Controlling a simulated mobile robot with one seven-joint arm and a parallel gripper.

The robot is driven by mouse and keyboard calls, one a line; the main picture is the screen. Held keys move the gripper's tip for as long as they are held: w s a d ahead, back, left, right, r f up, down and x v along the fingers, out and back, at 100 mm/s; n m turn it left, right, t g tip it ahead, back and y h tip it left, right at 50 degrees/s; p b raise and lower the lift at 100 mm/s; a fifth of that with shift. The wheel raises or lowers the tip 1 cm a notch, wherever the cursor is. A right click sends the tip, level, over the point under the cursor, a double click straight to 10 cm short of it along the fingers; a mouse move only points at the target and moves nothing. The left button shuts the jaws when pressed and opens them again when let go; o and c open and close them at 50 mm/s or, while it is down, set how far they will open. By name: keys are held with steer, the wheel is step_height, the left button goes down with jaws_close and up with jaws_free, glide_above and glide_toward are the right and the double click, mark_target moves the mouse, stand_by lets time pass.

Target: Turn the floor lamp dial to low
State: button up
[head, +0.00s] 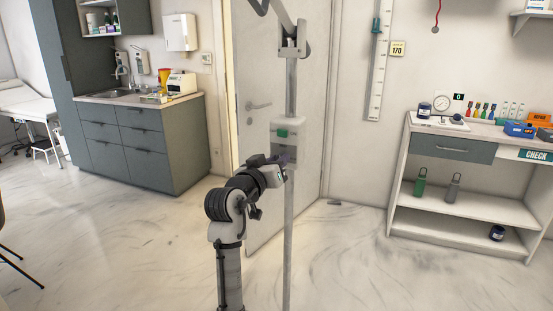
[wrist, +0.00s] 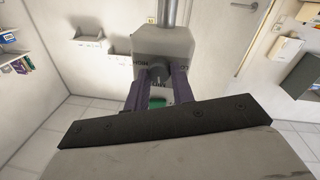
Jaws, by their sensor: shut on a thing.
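The floor lamp's pale control box (head: 291,143) sits on a tall grey pole in the middle of the head view. It has a green part (head: 283,132) on its front. My gripper (head: 284,160) reaches the lower part of this box and hides the dial there. In the wrist view, which looks upside down, the box (wrist: 163,44) is at top centre. My gripper's purple fingers (wrist: 158,76) are shut on the small dark dial (wrist: 158,70). Partly covered lettering surrounds the dial, with HIGH at the left. I cannot tell where the dial points.
A door (head: 252,150) is close behind the lamp. A grey sink cabinet (head: 145,140) stands to the left. A white shelf unit (head: 465,205) with bottles stands to the right. The marble floor (head: 345,260) around the pole is clear.

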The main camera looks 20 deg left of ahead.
steer(key=shift+d+f+n+t+y+p, duration=0.1)
steer(key=shift+n+t+y+p, duration=0.3)
steer(key=shift+n+p, duration=3.05)
steer(key=shift+d+n+t+y+p, duration=0.1)
steer(key=shift+n+y+p, duration=1.05)
steer(key=shift+n, duration=4.1)
steer(key=shift+a+f+n+h+p, duration=0.1)
steer(key=shift+n+h+p, duration=0.2)
steer(key=shift+h+p, duration=0.2)
steer(key=o, duration=1)
steer(key=s+b, duration=0.1)
steer(key=s, duration=0.3)
steer(key=s+f+b, duration=0.1)
steer(key=s+b, duration=0.1)
steer(key=s, duration=0.3)
steer(key=s+b, duration=0.1)
steer(key=s, duration=0.3)
steer(key=shift+s+a+f+b, duration=0.1)
steer(key=shift+s+f+b, duration=0.1)
steer(key=shift+s+b, duration=0.15)
